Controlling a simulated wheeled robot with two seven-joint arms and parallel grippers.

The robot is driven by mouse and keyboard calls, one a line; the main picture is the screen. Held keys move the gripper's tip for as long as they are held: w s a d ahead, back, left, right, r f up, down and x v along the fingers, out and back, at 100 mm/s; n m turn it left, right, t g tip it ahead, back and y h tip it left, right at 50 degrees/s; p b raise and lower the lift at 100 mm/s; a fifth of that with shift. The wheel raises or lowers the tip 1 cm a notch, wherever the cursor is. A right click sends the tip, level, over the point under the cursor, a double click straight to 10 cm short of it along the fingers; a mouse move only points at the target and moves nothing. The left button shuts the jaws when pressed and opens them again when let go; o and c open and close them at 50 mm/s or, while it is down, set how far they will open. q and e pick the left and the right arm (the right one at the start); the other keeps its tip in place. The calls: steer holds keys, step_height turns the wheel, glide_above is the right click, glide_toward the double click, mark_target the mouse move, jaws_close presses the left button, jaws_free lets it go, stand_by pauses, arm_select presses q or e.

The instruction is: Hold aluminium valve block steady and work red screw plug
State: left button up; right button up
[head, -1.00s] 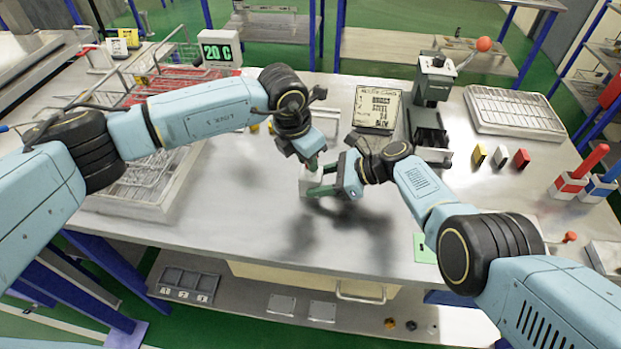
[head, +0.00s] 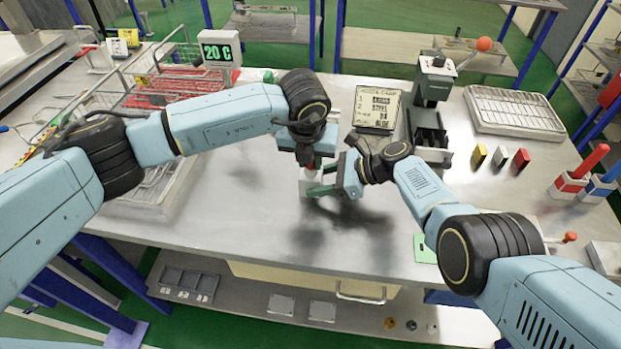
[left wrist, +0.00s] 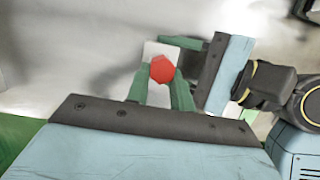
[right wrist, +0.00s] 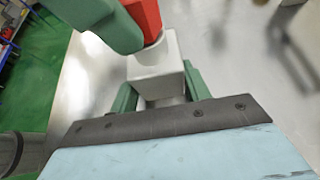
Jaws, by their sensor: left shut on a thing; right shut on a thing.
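The pale aluminium valve block (head: 307,185) stands upright near the middle of the bench. My right gripper (head: 322,186) is shut around its sides from the right, as the right wrist view shows with the block (right wrist: 160,62) between its green fingers. The red screw plug (right wrist: 147,18) sits upright in the round collar on top of the block. My left gripper (head: 312,164) comes down from above and is shut on the plug. In the left wrist view the plug's hexagonal head (left wrist: 162,70) lies between the green fingers. Its thread is hidden.
A grey press with a red knob (head: 434,80) and a card (head: 377,108) stand behind. A wire rack (head: 513,112) and small coloured blocks (head: 500,156) are at the right. Red-lined baskets (head: 165,92) are at the left. The bench front is clear.

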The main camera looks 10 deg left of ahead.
stand_by(0.3)
arm_select(q)
steer(key=n, duration=0.2)
steer(key=n+y, duration=0.1)
steer(key=n, duration=0.3)
steer(key=shift+w+d, duration=0.15)
steer(key=shift+d, duration=0.15)
steer(key=o, duration=1)
steer(key=shift+c, duration=0.6)
steer(key=m, duration=0.3)
steer(key=shift+a+m, duration=0.25)
steer(key=shift+m, duration=0.05)
steer(key=m+h, duration=0.1)
steer(key=m, duration=0.2)
steer(key=shift+a+m, duration=0.15)
steer(key=shift+m, duration=0.15)
steer(key=shift+m+h, duration=0.3)
steer(key=shift+m, duration=0.2)
